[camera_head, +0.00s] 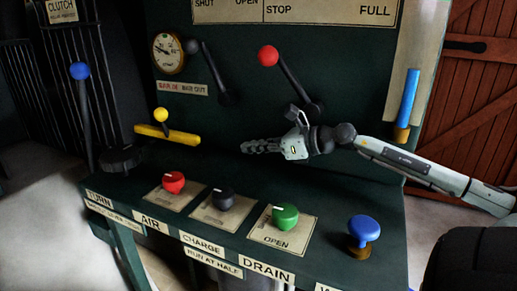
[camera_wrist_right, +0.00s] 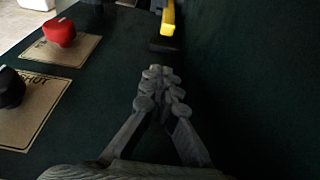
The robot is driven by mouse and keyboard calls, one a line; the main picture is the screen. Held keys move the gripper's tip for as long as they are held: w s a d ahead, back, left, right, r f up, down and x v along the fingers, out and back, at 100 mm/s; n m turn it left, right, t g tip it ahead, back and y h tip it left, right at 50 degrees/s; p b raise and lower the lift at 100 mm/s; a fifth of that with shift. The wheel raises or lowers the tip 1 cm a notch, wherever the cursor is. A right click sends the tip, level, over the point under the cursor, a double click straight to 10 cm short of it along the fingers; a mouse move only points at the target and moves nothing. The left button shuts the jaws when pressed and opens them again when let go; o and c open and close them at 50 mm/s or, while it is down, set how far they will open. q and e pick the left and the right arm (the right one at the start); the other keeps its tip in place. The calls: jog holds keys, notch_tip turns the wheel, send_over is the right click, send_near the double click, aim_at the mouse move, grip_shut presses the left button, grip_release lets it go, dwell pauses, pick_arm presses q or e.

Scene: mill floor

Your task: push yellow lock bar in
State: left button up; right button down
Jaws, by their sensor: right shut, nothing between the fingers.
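The yellow lock bar (camera_head: 168,134) sticks out from the lower left of the green panel, with a yellow ball knob (camera_head: 161,114) above it. The bar also shows at the top of the right wrist view (camera_wrist_right: 167,20), beyond my fingertips. My right gripper (camera_head: 246,147) is shut and empty. It is to the right of the bar and points left toward it, with a clear gap between them. In the right wrist view my closed fingers (camera_wrist_right: 158,75) point up toward the bar's near end. My left gripper is in neither view.
Red (camera_head: 173,182), black (camera_head: 223,198) and green (camera_head: 286,217) knobs stand on the ledge below. A blue mushroom knob (camera_head: 364,230) is at the right. A red-knobbed lever (camera_head: 290,80) rises behind my gripper. A blue-knobbed lever (camera_head: 82,110) stands at the left.

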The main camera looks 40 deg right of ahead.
jog(key=shift+s+d, duration=0.35)
jog(key=shift+s, duration=0.5)
